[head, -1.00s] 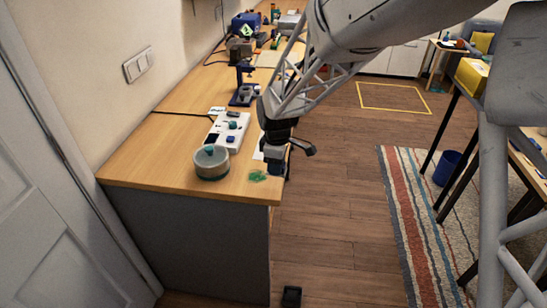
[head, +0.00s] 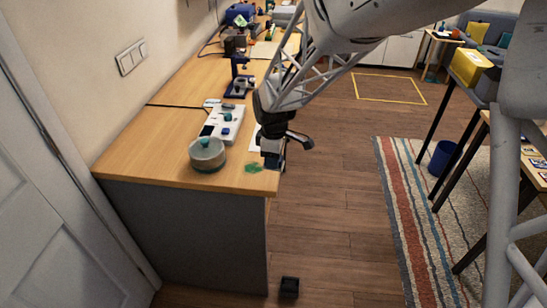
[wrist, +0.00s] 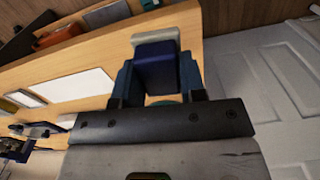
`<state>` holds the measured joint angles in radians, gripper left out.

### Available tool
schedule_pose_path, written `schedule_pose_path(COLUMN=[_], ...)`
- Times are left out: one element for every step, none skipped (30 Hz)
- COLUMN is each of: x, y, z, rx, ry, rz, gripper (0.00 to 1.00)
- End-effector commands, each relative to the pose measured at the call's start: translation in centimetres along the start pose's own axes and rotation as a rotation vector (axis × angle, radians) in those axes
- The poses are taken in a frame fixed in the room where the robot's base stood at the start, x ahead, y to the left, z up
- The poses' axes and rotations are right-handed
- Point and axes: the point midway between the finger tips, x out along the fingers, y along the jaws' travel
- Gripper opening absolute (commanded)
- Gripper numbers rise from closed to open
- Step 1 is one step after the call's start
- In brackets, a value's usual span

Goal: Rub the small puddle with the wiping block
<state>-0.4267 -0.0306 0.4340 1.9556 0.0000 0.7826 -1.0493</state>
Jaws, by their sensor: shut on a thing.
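The small puddle (head: 253,168) is a green patch near the front right corner of the wooden worktop. My gripper (head: 272,158) is just right of it in the head view, close to the worktop's right edge. In the wrist view my gripper (wrist: 160,82) is shut on the wiping block (wrist: 156,66), dark blue with a pale grey strip at its far end. In the head view the block is hard to tell from the dark fingers, so I cannot tell whether it touches the worktop.
A round grey pot (head: 207,154) with a green knob stands left of the puddle. A white panel (head: 222,123) with small parts lies behind it. The worktop (head: 150,160) is bare at the front left. A black box (head: 289,287) is on the floor.

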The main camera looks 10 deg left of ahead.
Motion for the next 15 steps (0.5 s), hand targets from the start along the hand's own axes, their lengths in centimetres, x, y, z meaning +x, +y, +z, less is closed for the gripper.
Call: schedule_pose_path(x=[0.0,0.0,0.0,0.0,0.0,-0.1,-0.1,-0.1,-0.2,-0.2,-0.2,-0.3,-0.4,-0.4,-0.5], y=[0.0,0.0,0.0,0.0,0.0,0.0,0.0,0.0,0.0,0.0,0.0,-0.1,-0.1,-0.1,-0.1], z=[0.0,0.0,0.0,-0.1,-0.1,-0.1,-0.2,-0.2,-0.4,-0.5,-0.6,-0.8,-0.9,-1.1,-1.3], rx=[0.0,0.001,0.002,0.004,0.007,0.013,0.019,0.026,0.038,0.05,0.062,0.082,0.098,0.117,0.144], ry=[0.0,0.0,0.0,0.0,0.0,0.0,0.0,0.0,0.0,0.0,0.0,0.0,0.0,0.0,0.0], rz=[0.0,0.0,0.0,0.0,0.0,0.0,0.0,0.0,0.0,0.0,0.0,0.0,0.0,0.0,0.0], gripper=[0.19,0.19,0.19,0.19,0.19,0.19,0.19,0.19,0.19,0.19,0.19,0.19,0.19,0.19,0.19])
